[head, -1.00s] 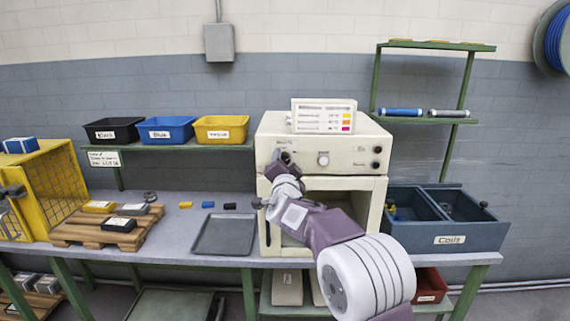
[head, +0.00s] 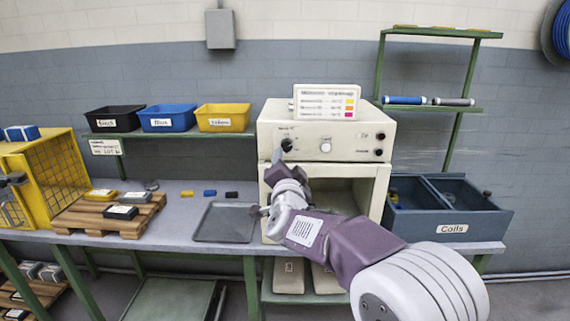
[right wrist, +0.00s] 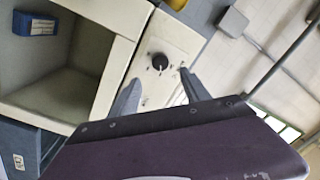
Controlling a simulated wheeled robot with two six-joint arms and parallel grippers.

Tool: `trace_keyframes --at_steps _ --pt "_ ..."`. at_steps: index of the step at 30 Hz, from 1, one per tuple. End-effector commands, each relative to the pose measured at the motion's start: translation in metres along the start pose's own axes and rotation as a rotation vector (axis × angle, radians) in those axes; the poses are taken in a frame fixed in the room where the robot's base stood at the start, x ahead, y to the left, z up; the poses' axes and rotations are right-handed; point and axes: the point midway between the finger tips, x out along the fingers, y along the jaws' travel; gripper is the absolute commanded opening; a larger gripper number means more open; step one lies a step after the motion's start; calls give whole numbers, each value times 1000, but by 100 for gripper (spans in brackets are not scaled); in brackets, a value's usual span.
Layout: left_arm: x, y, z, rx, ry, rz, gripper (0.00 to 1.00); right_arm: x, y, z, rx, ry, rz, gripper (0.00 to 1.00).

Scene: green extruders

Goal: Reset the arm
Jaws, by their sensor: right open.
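My right gripper (head: 284,164) is at the upper left of the cream oven's front, just in front of the dark control knob (head: 287,145). In the right wrist view the two fingers (right wrist: 158,88) are spread apart with nothing between them, and the knob (right wrist: 159,62) shows just beyond the gap. They look apart from it. The oven (head: 325,113) has its chamber open, partly hidden by my right arm. In the right wrist view a blue piece (right wrist: 35,23) with a white label seems to be inside the chamber. My left gripper does not show.
A dark tray (head: 224,222) lies left of the oven, with small coloured blocks behind it. A wooden pallet (head: 100,215) and yellow cage (head: 60,170) stand further left. The blue coils bin (head: 452,230) is to the right. Labelled bins (head: 168,118) sit on the shelf above.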

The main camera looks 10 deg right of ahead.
Motion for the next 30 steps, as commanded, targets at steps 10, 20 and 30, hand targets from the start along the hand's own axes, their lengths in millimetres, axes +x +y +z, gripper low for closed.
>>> trace_keyframes --at_steps 10,20,30 --pt "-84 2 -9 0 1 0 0 -41 52 0 -283 -338 155 55" --pt "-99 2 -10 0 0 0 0 -244 200 101 -704 -1217 381 55" --pt "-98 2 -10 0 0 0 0 -320 232 98 -825 -1521 452 55"
